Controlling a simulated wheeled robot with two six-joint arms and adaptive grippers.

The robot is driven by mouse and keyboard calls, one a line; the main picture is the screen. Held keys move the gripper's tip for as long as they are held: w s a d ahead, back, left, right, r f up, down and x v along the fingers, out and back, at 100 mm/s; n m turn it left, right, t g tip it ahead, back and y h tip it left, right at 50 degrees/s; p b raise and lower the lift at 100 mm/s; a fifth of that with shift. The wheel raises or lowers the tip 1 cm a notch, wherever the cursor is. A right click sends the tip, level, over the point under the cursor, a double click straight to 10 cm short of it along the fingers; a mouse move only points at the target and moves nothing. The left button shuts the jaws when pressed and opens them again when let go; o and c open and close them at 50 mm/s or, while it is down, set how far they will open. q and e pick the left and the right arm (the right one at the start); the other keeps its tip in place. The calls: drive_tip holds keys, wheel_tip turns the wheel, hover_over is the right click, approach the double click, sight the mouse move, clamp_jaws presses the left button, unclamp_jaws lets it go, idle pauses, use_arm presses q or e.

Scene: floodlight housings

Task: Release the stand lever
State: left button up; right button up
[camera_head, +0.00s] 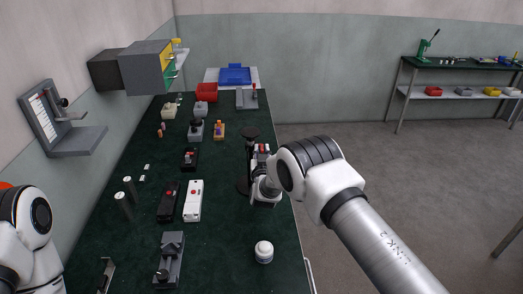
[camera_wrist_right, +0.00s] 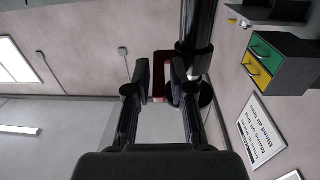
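The black stand (camera_head: 249,160) rises from a round base near the right edge of the green bench, with a round black top. In the right wrist view its dark post (camera_wrist_right: 198,28) passes just right of my fingers. My right gripper (camera_wrist_right: 160,85) has its fingers apart, pointing at the stand. A dark red block (camera_wrist_right: 159,68), perhaps the lever, shows in the gap, partly behind the right fingertip; I see no clear grip on it. In the head view my right wrist hides much of this spot. My left arm shows at the left edge; its gripper is out of view.
A white round jar (camera_head: 264,252) stands in front of the stand. White (camera_head: 193,201) and black (camera_head: 168,203) housings lie to its left. A red bin (camera_head: 207,92) and a blue tray (camera_head: 235,75) are at the far end. Wall cabinets (camera_head: 146,66) overhang the left side.

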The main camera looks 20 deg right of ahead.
drive_tip(key=shift+s+r, duration=0.2)
drive_tip(key=shift+s, duration=0.05)
drive_tip(key=shift+s+r, duration=0.25)
drive_tip(key=shift+s, duration=0.05)
clamp_jaws()
use_arm(q)
drive_tip(key=shift+s+r, duration=0.1)
drive_tip(key=shift+s, duration=0.2)
use_arm(e)
drive_tip(key=shift+w, duration=0.1)
